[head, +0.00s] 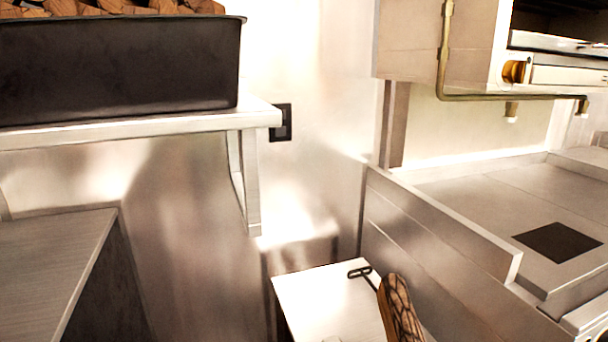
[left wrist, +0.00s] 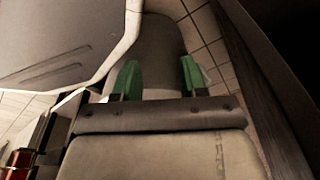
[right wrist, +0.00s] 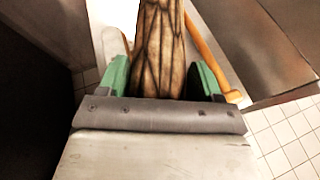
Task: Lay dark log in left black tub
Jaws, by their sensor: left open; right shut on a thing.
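A black tub (head: 120,70) stands on a white shelf at the upper left of the head view, with several brown logs (head: 110,6) showing above its rim. It is the only tub in view. A brown log with dark cracks (head: 400,308) rises at the bottom of the head view. In the right wrist view the log (right wrist: 160,45) is between the green fingers of my right gripper (right wrist: 160,78), which is shut on it. My left gripper (left wrist: 155,78) is open and empty in the left wrist view. Neither gripper shows in the head view.
The white shelf (head: 150,126) juts from the metal wall. Below it at left is a grey counter (head: 45,265). A low white surface (head: 320,295) lies behind the log. A steel counter (head: 480,200) and a pipe (head: 500,97) are at right.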

